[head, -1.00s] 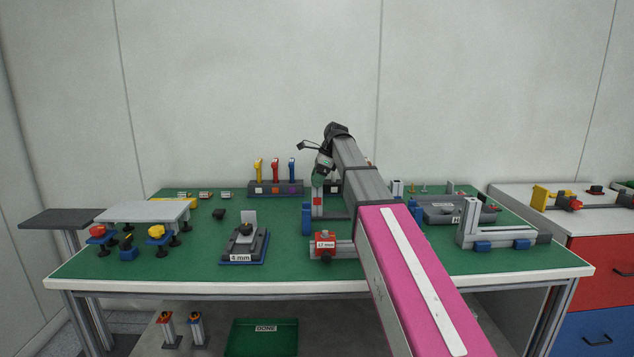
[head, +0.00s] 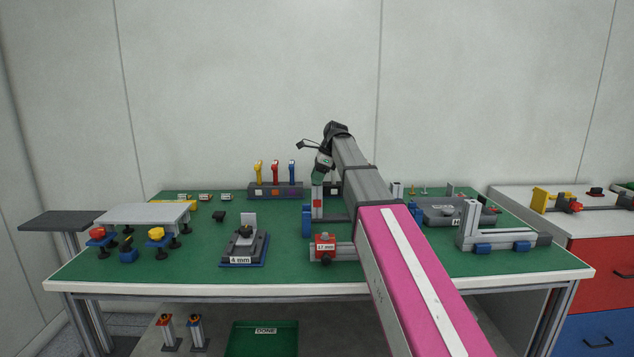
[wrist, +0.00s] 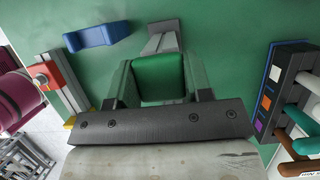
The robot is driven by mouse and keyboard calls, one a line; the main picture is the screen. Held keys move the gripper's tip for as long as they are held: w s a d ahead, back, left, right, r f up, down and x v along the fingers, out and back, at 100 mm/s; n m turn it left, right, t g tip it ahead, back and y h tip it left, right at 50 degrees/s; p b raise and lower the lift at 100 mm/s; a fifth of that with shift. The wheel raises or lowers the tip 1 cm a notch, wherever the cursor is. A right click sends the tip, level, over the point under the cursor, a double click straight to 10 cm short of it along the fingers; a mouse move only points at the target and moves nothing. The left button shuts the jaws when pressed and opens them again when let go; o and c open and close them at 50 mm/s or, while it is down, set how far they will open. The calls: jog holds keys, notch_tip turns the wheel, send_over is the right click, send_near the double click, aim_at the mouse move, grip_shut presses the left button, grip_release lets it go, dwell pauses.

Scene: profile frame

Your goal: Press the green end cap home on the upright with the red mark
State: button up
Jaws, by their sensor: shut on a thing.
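The green end cap (wrist: 160,76) sits between the two fingers of my gripper (wrist: 158,82) in the wrist view, and the gripper is shut on it. In the head view, my gripper (head: 318,180) is at the top of the grey upright with the red mark (head: 317,203). The cap is too small there to make out clearly. A grey profile (wrist: 162,40) shows just beyond the cap in the wrist view. The contact between cap and upright is hidden, so I cannot tell how far it is seated.
A blue clamp (head: 306,220) stands left of the upright, and a red block marked 17 mm (head: 325,246) is in front. A rack with coloured handles (head: 275,188) stands behind left. Another profile frame (head: 497,238) is at right. Green bench surface (head: 200,262) is free at front left.

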jog(key=r, duration=0.3)
jog(key=shift+s+a, duration=0.15)
jog(key=shift+a, duration=0.15)
jog(key=s+a+r, duration=0.5)
jog(key=a+r, duration=0.1)
jog(key=a, duration=0.3)
jog(key=w+d, duration=0.1)
jog(key=d, duration=0.2)
jog(key=w+d+f, duration=0.1)
jog(key=w+d, duration=0.1)
jog(key=d, duration=0.1)
jog(key=w+d+f, duration=0.1)
jog(key=w+d, duration=0.1)
jog(key=d, duration=0.1)
jog(key=shift+w+d, duration=0.15)
jog(key=shift+d, duration=0.1)
jog(key=shift+f, duration=0.2)
jog(key=shift+f, duration=2.7)
jog(key=shift+f, duration=1.55)
